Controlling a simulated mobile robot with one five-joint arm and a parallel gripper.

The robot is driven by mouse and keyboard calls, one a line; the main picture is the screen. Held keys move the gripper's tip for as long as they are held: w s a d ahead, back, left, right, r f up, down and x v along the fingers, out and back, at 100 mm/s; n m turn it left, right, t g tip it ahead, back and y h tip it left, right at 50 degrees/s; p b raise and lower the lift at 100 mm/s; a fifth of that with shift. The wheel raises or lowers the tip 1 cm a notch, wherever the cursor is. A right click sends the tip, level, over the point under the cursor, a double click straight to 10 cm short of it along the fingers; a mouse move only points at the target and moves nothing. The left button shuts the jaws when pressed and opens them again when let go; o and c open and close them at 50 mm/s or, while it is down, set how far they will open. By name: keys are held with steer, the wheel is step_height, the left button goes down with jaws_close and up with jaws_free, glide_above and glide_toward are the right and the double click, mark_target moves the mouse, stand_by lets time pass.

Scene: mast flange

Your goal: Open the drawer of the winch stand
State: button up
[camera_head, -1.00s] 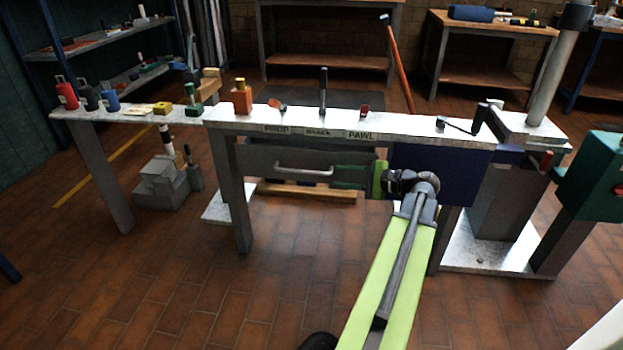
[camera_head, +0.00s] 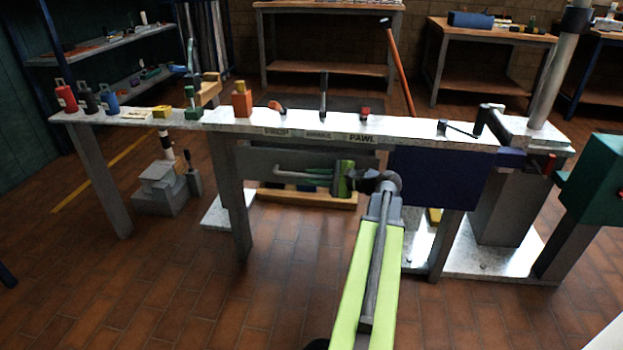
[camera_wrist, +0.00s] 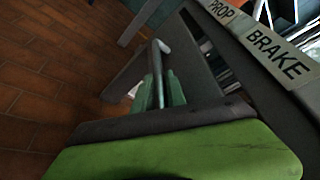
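The grey drawer front (camera_head: 262,161) of the winch stand sits under the bench top, left of a dark blue panel. Its silver bar handle (camera_head: 288,175) shows at its left part; the rest is behind my gripper. My gripper (camera_head: 310,177), with a lime-green body and dark green fingers, reaches left along the drawer front at the handle. In the wrist view, the handle (camera_wrist: 156,72) runs lengthwise between the two green fingers (camera_wrist: 160,92), which stand apart on either side of it. Firm contact is not visible. The drawer looks closed.
The bench top (camera_head: 400,134) above carries several levers and blocks, with PROP, BRAKE and PAWL labels on its edge. A wooden beam (camera_head: 300,197) lies low beneath the drawer. A bench leg (camera_head: 236,210) stands to the left. The tiled floor in front is clear.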

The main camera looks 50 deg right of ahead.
jaws_close()
stand_by(1.0)
